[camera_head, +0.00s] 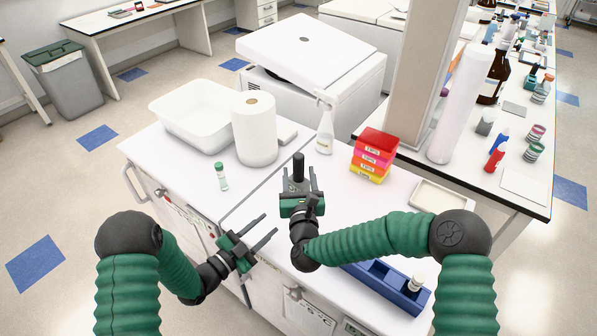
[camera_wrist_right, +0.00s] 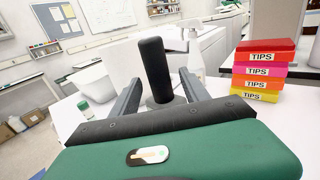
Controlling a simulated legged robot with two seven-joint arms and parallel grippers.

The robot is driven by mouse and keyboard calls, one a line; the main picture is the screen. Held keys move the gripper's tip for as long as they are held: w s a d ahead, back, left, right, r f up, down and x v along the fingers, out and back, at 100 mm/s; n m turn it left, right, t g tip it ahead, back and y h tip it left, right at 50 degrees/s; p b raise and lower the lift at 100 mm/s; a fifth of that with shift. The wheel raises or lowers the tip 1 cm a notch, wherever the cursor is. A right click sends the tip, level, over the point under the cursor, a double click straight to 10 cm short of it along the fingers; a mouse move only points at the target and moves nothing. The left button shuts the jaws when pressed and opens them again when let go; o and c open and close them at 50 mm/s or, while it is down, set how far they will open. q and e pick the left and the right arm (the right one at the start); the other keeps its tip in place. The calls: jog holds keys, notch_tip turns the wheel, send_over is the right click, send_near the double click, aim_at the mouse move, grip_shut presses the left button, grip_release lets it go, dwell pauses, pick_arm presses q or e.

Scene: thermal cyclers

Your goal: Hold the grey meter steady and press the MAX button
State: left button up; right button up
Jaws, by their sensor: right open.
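I cannot make out a grey meter or a MAX button in either view. My right gripper (camera_head: 298,174) is over the white bench top, its fingers pointing away from me. It is open, and a black upright cylinder (camera_head: 298,160) shows between its fingers. In the right wrist view the cylinder (camera_wrist_right: 154,68) rises from a grey base, with a gap to each finger. My left gripper (camera_head: 271,223) is open and empty, near the bench's front edge, lower and to the left of the right one.
Tip boxes (camera_head: 373,154), a spray bottle (camera_head: 325,125), a paper roll (camera_head: 254,130) and a white tub (camera_head: 198,112) stand behind the grippers. A green-capped vial (camera_head: 221,178) stands at the left. A blue rack (camera_head: 408,297) lies partly under my right arm. A pillar (camera_head: 424,75) rises at the back right.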

jog(key=shift+w+a, duration=0.1)
jog(key=shift+w, duration=0.75)
grip_shut()
pick_arm(q)
jog(key=shift+c, duration=0.3)
dwell(0.4)
grip_shut()
dwell(1.5)
